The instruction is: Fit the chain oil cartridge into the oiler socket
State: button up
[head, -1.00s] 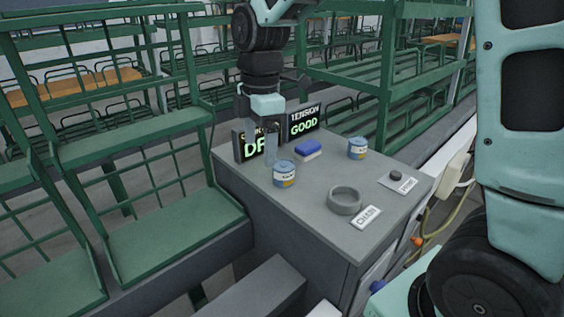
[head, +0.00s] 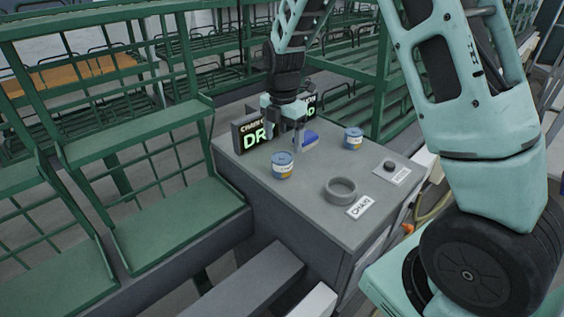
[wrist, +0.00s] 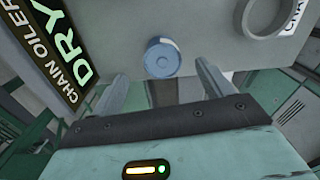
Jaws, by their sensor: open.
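A cartridge with a blue lid and a white and yellow label (head: 282,168) stands upright on the grey cabinet top; its label is too small to read. In the wrist view its round blue lid (wrist: 162,57) lies just beyond and between my fingertips. My gripper (head: 284,143) is open and empty, behind and above this cartridge, fingers pointing down. A similar cartridge (head: 353,139) stands at the back right. The grey ring-shaped socket (head: 341,190) sits empty near the front, beside a white plate reading CHAIN (head: 360,207).
A display (head: 252,137) reads CHAIN OILER DRY. A second display (head: 312,103) is partly hidden by my gripper. A blue block (head: 309,139) lies behind the cartridges. A dark knob (head: 390,165) on a pale plate sits at right. Green racks (head: 150,215) flank the cabinet.

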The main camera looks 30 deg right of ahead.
aim_at(283, 156)
jog(key=shift+s+f+p, duration=0.15)
jog(key=shift+f+p, duration=0.95)
jog(key=shift+f, duration=2.15)
jog(key=c, duration=1.1)
